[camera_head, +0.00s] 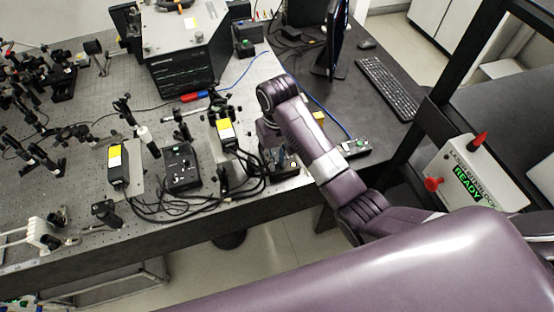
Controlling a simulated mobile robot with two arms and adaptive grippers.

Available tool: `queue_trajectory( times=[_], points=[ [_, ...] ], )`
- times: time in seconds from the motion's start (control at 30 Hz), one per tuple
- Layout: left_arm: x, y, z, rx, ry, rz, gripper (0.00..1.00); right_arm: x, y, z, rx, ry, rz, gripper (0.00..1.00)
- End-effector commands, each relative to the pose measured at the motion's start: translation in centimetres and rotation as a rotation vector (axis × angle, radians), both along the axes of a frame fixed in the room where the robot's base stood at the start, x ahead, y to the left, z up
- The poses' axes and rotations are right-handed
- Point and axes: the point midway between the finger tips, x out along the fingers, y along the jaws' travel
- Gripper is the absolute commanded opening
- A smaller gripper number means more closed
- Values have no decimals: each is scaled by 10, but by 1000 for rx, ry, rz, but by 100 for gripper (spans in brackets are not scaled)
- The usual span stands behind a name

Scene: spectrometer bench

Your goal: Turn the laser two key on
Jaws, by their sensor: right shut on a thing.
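My right arm reaches in from the lower right over the front edge of the optical table. Its gripper (281,159) points down at a black control box (290,171) near the table's right front corner. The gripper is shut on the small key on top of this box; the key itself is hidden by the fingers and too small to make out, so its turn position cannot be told. A similar black control box (181,168) stands farther left, with nothing touching it. My left gripper is out of view.
Black cables (200,207) loop along the table's front edge. Laser heads with yellow labels (118,166) (226,135) stand close by. A large grey-topped instrument (182,50) is behind. A monitor (338,38), a keyboard (387,88) and a READY interlock box (470,175) are to the right.

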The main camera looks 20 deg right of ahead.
Motion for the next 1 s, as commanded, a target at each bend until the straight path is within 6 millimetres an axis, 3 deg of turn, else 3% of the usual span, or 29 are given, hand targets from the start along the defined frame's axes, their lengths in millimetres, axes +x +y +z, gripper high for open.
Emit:
queue_trajectory(
  times=[0.3,0.8,0.83,1.0],
  points=[
    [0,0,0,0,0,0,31,1,0,1,-1,-3,-107,0],
    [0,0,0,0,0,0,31,1,0,1,0,-4,-125,0],
    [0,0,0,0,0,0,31,1,0,1,0,-4,-125,17],
    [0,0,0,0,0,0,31,1,0,1,0,-3,-124,33]
  ],
)
